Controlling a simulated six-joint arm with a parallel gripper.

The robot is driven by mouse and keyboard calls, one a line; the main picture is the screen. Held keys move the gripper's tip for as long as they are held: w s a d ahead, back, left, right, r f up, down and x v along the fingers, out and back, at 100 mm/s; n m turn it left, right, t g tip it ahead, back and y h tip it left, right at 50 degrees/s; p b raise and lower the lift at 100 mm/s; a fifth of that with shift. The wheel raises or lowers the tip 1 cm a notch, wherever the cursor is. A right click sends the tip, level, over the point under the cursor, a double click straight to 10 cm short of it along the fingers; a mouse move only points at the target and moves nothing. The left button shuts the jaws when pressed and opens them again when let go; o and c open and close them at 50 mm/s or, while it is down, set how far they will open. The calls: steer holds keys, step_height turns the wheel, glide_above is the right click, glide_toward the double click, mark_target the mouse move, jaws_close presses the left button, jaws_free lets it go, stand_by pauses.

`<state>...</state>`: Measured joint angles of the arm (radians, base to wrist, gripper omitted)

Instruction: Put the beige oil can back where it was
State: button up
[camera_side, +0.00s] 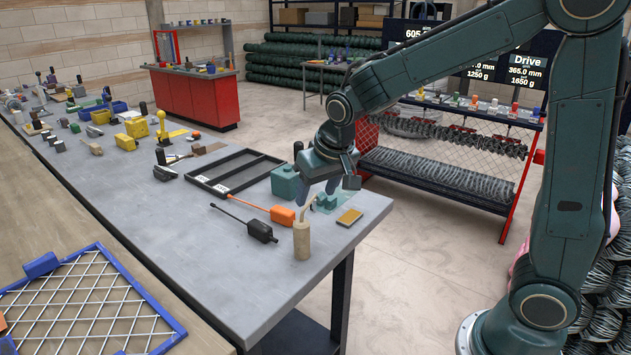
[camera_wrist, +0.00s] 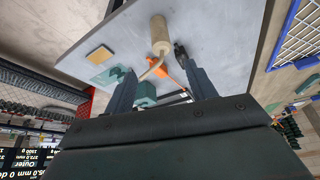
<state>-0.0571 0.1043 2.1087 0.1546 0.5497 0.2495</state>
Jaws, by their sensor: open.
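The beige oil can (camera_side: 302,241) stands upright on the grey table near its front right corner. Its thin bent spout (camera_side: 309,207) points up. In the wrist view the can (camera_wrist: 159,34) is beyond the fingertips, with its spout reaching back toward the space between them. My gripper (camera_side: 317,193) is above and behind the can in the side view, fingers pointing down. In the wrist view my gripper (camera_wrist: 158,72) is open with fingers apart, holding nothing. Whether a finger touches the spout cannot be told.
A teal box (camera_side: 284,182), a teal pad (camera_side: 327,203) and a yellow pad (camera_side: 349,217) lie near my gripper. An orange tool (camera_side: 282,215) and a black tool (camera_side: 260,232) lie left of the can. A black tray (camera_side: 222,188) sits farther back. The front left tabletop is clear.

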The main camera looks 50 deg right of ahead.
steer(key=s+r+n, duration=0.1)
steer(key=s+r, duration=0.2)
steer(key=s, duration=0.8)
steer(key=s+a+r+n+t+y, duration=0.1)
steer(key=s+r, duration=0.3)
steer(key=s, duration=0.8)
steer(key=shift+n, duration=0.7)
